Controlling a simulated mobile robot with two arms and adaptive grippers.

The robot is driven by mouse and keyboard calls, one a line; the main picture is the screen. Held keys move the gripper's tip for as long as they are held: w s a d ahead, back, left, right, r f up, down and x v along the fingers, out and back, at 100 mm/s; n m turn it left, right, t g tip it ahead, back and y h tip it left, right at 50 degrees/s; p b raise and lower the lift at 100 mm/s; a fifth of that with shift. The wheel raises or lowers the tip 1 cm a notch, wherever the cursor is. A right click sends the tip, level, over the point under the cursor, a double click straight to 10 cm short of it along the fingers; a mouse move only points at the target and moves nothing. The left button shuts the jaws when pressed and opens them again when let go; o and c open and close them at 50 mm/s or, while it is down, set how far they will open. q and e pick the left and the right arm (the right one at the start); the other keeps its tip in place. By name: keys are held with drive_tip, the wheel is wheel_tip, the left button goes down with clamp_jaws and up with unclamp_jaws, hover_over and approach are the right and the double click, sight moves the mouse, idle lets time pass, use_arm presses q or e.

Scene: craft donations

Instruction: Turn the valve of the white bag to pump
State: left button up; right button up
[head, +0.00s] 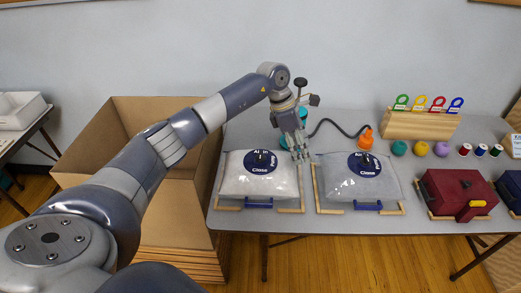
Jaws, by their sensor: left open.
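The white bag (240,183) lies flat in a wooden frame on the table, with a blue bar at its front edge. On its top is a round dark blue valve dial (260,165) with white lettering and a small black knob in the middle. I read "Air in", "Close" and, at the right edge, "Pump". The knob's pointing direction is too small to tell. My left gripper (300,157) is open and points down, just right of the white bag's dial, near the gap between the two bags. It appears empty. My right gripper is out of view.
A grey bag (335,190) with a similar dial lies to the right. Behind my gripper are a teal pump (283,142), partly hidden, a black hose and an orange nozzle (366,138). A dark red box (450,190) stands further right. A large cardboard box (100,130) stands left of the table.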

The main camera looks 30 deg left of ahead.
sight(260, 154)
use_arm(q)
drive_tip(key=s+a+r+g+y, duration=0.2)
drive_tip(key=a+r+y, duration=0.25)
drive_tip(key=a, duration=0.85)
drive_tip(key=shift+h, duration=0.25)
drive_tip(key=f+p, duration=0.1)
drive_tip(key=f, duration=0.2)
drive_tip(key=f+p, duration=0.1)
drive_tip(key=f, duration=0.3)
drive_tip(key=f+p, duration=0.1)
drive_tip(key=f, duration=0.2)
drive_tip(key=shift+s+d+f, duration=0.15)
drive_tip(key=shift+d+f, duration=0.1)
drive_tip(key=shift+f, duration=0.15)
drive_tip(key=shift+c, duration=0.3)
drive_tip(key=c, duration=1)
